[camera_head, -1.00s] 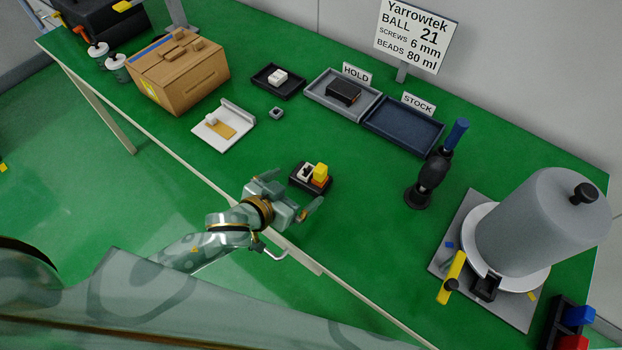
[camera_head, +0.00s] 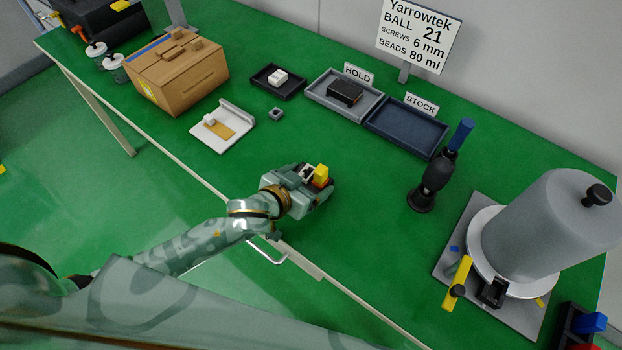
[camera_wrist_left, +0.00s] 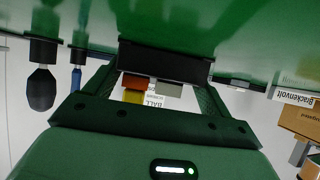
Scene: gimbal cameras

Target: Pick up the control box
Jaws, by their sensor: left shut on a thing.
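The control box (camera_head: 320,175) is a small dark box with a yellow block and a white block on top. It is at the middle of the green table, near the front edge. My left gripper (camera_head: 315,184) is around it, with its fingers shut on the box's sides. In the left wrist view the control box (camera_wrist_left: 165,62) shows as a dark bar between the two fingers, with orange, yellow and white parts. The gripper hides much of the box in the head view, and I cannot tell whether it is clear of the table. My right gripper is not in view.
A dark stand with a blue-topped tool (camera_head: 438,172) is to the right. Grey HOLD (camera_head: 317,98) and blue STOCK (camera_head: 405,132) trays are behind. A cardboard box (camera_head: 180,75) and white fixture (camera_head: 238,117) are left.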

